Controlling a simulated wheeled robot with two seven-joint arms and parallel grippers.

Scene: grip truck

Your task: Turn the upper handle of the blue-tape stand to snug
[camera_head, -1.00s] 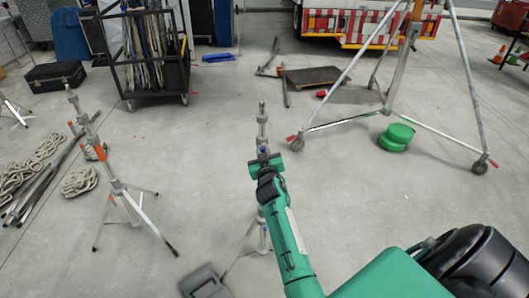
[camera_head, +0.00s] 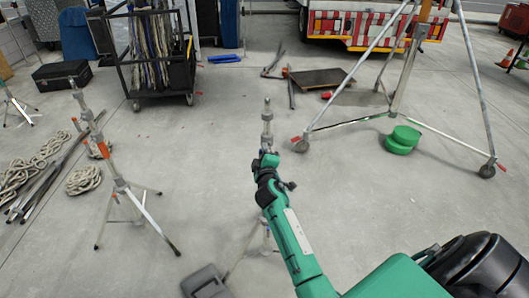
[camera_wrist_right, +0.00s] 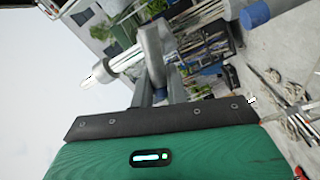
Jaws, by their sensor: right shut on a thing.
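A slim silver stand (camera_head: 267,112) rises upright in the middle of the head view. My right arm hides much of its lower part, and no blue tape shows on it. My right gripper (camera_head: 265,158) is at the upper part of this stand, shut on what appears to be its upper handle; the grip itself is mostly hidden. In the right wrist view, the stand's silver post and grey collar (camera_wrist_right: 152,55) lie just beyond the dark gripper fingers (camera_wrist_right: 160,92). My left gripper is not in view.
Another tripod stand with orange tape (camera_head: 104,148) stands at the left near coiled rope (camera_head: 82,181). A black cart (camera_head: 160,70) is behind. A grey sandbag-like object (camera_head: 205,282) lies below. Floor between is clear.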

